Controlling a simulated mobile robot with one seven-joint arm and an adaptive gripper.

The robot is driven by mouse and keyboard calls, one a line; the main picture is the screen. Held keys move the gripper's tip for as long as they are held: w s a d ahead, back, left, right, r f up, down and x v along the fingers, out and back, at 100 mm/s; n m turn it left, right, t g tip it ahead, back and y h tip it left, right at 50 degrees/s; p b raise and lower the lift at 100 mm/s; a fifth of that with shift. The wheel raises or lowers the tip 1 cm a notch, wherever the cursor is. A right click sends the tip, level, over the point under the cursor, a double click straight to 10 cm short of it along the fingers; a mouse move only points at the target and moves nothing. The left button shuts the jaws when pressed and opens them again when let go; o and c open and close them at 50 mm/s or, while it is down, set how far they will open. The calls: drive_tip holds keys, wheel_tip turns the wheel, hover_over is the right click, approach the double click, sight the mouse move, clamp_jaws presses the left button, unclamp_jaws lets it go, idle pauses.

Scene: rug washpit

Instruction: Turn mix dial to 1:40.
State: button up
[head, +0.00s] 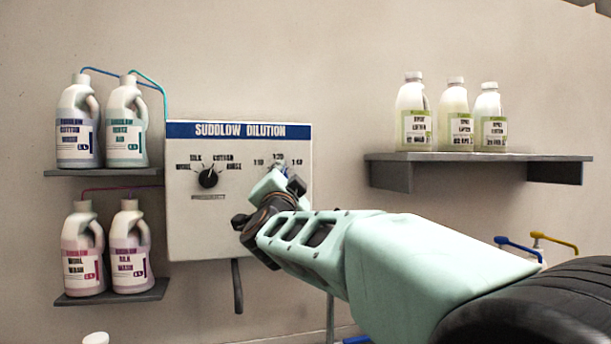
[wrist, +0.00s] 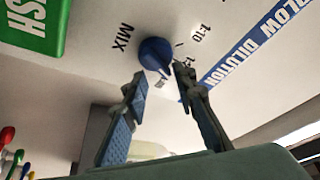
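The mix dial (wrist: 155,52) is a blue knob on the pale panel, beside the word MIX in the wrist view. A 1:10 mark and part of another ratio label show near it; its setting is unclear. In the head view my arm mostly hides the dial, on the right half of the Suddlow Dilution panel (head: 205,233). My gripper (wrist: 160,72) is open, its two fingers apart, with the tips close to the dial's near side. I cannot tell whether they touch it. In the head view my gripper (head: 287,178) is in front of the panel.
A black selector dial (head: 208,178) is on the panel's left half. Bottles stand on an upper left shelf (head: 80,173), a lower left shelf (head: 110,296) and a right shelf (head: 480,156). A green sign (wrist: 32,25) shows beside the dial in the wrist view.

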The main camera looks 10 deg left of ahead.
drive_tip(key=a+v, duration=0.1)
drive_tip(key=v, duration=0.5)
drive_tip(key=shift+d, duration=0.5)
drive_tip(key=shift+s, duration=0.15)
